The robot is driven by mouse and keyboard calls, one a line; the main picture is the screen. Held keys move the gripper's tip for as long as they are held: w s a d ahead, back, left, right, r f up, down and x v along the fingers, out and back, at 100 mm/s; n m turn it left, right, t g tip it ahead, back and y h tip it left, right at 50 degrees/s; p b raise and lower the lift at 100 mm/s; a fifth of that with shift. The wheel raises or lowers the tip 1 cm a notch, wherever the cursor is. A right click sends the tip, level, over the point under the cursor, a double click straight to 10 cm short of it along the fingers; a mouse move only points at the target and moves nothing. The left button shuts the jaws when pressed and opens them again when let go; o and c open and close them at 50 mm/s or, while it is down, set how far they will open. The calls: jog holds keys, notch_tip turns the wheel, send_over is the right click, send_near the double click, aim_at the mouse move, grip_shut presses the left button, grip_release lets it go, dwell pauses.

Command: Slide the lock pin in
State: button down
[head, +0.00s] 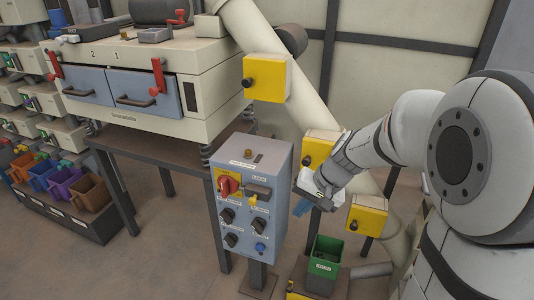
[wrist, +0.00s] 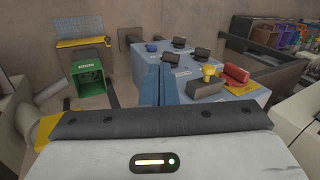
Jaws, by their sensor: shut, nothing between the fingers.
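The yellow lock pin (head: 252,202) is on the front of the grey control box (head: 276,168), at a dark block (head: 257,190) beside a red rotary handle (head: 229,186). In the wrist view the yellow pin (wrist: 208,73) stands out from the dark block (wrist: 206,89), next to the red handle (wrist: 237,76). How deep the pin sits cannot be told. My gripper (head: 300,209) is just right of the box, its blue fingers pointing down. In the wrist view its fingers (wrist: 160,72) are together and empty, left of the pin and apart from it.
Several dark knobs (head: 227,214) and a blue button (head: 261,248) are on the box's face. A green bin (head: 325,255) stands low at right. Yellow boxes (head: 267,78) sit along a slanted pipe. A machine with blue drawers (head: 145,92) stands behind left.

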jog(key=w+a+r+m+t+y+p, duration=0.1)
jog(key=w+r+p, duration=0.3)
jog(key=w, duration=0.3)
jog(key=shift+r+y, duration=0.15)
jog(key=shift+y, duration=0.15)
send_near(256, 200)
notch_tip(256, 200, down, 4)
jog(key=shift+w+a+f, duration=0.25)
jog(key=shift+a, duration=0.35)
jog(key=shift+w+a+f, duration=0.25)
jog(key=shift+a+f, duration=0.05)
jog(key=shift+a, duration=0.25)
jog(key=shift+w+a+f, duration=0.25)
jog(key=shift+a, duration=0.35)
